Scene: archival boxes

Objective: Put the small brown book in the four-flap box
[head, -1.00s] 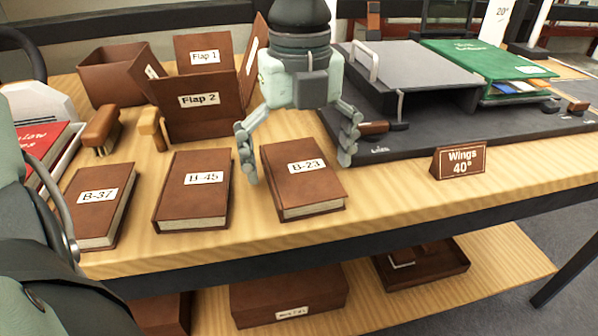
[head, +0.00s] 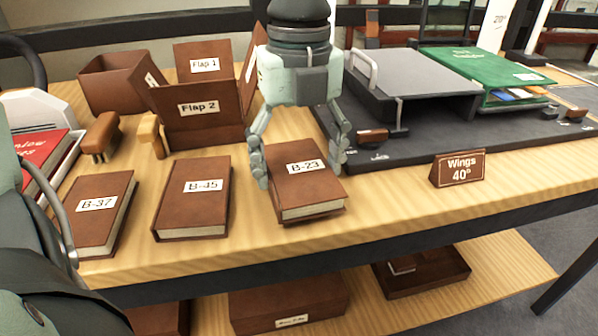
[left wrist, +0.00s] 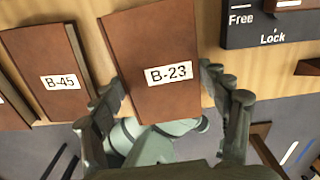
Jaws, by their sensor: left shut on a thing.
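Three brown books lie on the wooden table in the head view: B-37 (head: 97,212), B-45 (head: 193,198) and B-23 (head: 308,185). My left gripper (head: 300,170) reaches down from above, shut on B-23, one finger at each side. In the left wrist view the fingers flank B-23 (left wrist: 152,45), and B-45 (left wrist: 55,75) lies beside it. Whether B-23 is clear of the table is hard to tell. The brown four-flap box (head: 205,128) stands behind the books, flaps raised, with labels Flap 1 and Flap 2; its inside is mostly hidden. My right gripper is not in view.
A grey book cradle (head: 425,75) on a dark board, with a green volume (head: 490,65), fills the right. A Wings 40° sign (head: 459,168) stands at the front. Two wooden-handled tools (head: 101,135) stand near the box. An open brown box (head: 115,80) is behind.

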